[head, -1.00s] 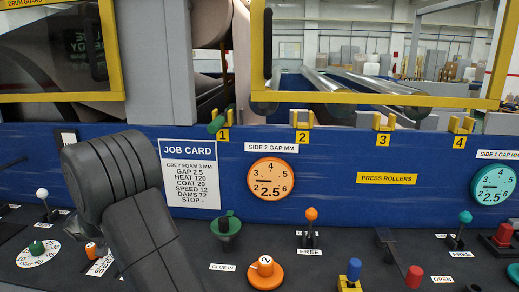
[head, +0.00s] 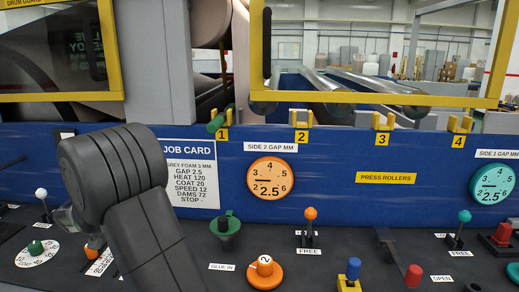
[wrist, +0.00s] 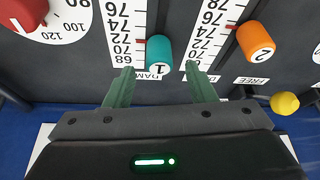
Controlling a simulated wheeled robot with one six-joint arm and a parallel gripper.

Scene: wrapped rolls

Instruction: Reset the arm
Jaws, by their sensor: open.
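My gripper (wrist: 160,82) shows in the wrist view with its two green fingers apart and nothing between them. It hangs over the dark control panel (wrist: 95,25), near a teal slider knob marked 1 (wrist: 159,54), which lies just beyond the fingertips. In the head view my dark arm covers part of the panel at the left, and the fingers are hidden behind it.
An orange knob marked 2 (wrist: 256,40), a red dial knob (wrist: 22,12) and a yellow knob (wrist: 285,103) are nearby. Levers with orange (head: 310,213) and teal (head: 464,216) tops stand on the panel. A yellow-framed guard (head: 375,98) rises behind.

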